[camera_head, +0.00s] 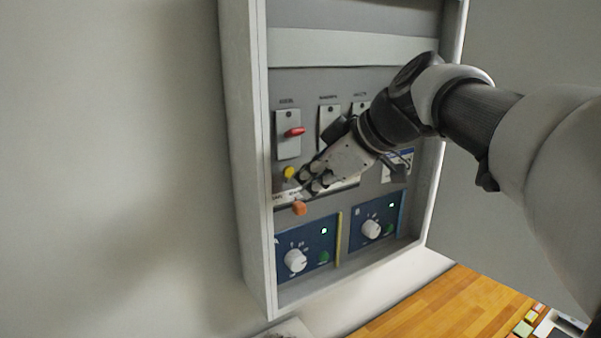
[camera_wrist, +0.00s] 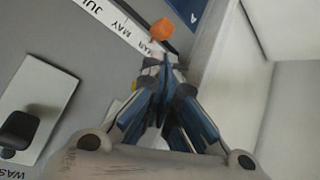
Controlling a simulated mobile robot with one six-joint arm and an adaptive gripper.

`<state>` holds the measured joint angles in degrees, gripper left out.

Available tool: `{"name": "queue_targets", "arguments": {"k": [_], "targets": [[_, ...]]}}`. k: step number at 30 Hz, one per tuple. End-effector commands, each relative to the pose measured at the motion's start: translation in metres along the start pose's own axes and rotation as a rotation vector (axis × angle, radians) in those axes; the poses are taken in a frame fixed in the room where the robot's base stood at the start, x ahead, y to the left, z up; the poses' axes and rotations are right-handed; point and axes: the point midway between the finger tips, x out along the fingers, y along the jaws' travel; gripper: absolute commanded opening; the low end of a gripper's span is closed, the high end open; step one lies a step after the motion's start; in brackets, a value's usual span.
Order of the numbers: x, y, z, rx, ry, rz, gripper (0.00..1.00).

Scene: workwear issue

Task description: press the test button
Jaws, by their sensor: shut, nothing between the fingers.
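A round yellow button (camera_head: 289,172) sits on the grey panel of a wall cabinet, below a red switch handle. I cannot read a label that marks it as the test button. Green buttons sit on the blue modules, one on the left module (camera_head: 324,257) and one on the right module (camera_head: 389,229); their labels are too small to read. My gripper (camera_head: 312,181) is shut and empty, close in front of the panel just right of the yellow button. In the wrist view my fingers (camera_wrist: 158,75) largely hide a yellow spot (camera_wrist: 134,84); contact cannot be told.
An orange knob (camera_head: 300,208) stands out just below my fingertips, beside a strip with month names (camera_wrist: 119,25). A red handle (camera_head: 294,132) is above. White dials (camera_head: 295,260) are lower. The cabinet's raised side wall (camera_head: 258,160) is close at left.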

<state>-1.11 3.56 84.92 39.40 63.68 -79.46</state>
Motion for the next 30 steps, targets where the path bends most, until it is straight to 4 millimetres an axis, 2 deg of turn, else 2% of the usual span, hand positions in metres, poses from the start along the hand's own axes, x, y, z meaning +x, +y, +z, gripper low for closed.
{"name": "queue_targets", "arguments": {"k": [30], "targets": [[0.008,0.0058,-0.0059,0.0,0.0,0.0,0.0]]}}
